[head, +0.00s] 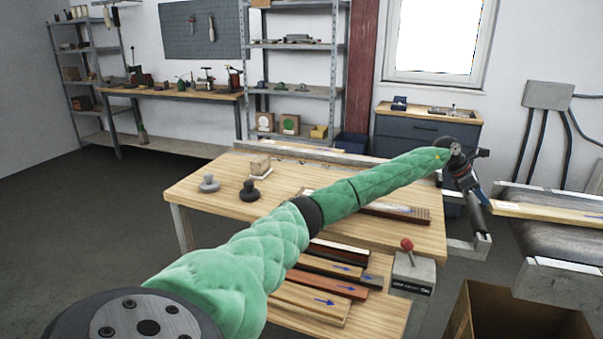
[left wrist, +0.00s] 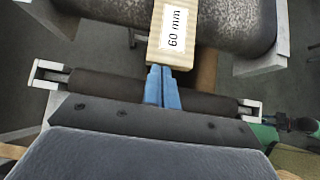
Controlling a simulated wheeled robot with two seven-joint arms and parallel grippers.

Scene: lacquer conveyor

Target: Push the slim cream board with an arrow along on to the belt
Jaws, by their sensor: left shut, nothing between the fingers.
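The slim cream board (head: 545,212) lies at the right of the head view, with a blue arrow near the picture's edge. It rests over the dark belt (head: 560,238), and its far end runs out of view. In the left wrist view the board's near end (left wrist: 158,50) carries a white "60 mm" label, and the belt (left wrist: 108,18) lies beneath it. My left gripper (head: 484,199) is at the board's near end. Its blue fingers (left wrist: 160,86) are shut and empty, against or just short of that end, above a dark roller. My right gripper is not in view.
A wooden table (head: 410,237) stands under my left arm, with grey and black knobbed pieces at left. Several boards with arrows lie on a lower shelf (head: 310,303). A red-knobbed lever box (head: 413,272) and an open cardboard box (head: 520,318) are at the front right.

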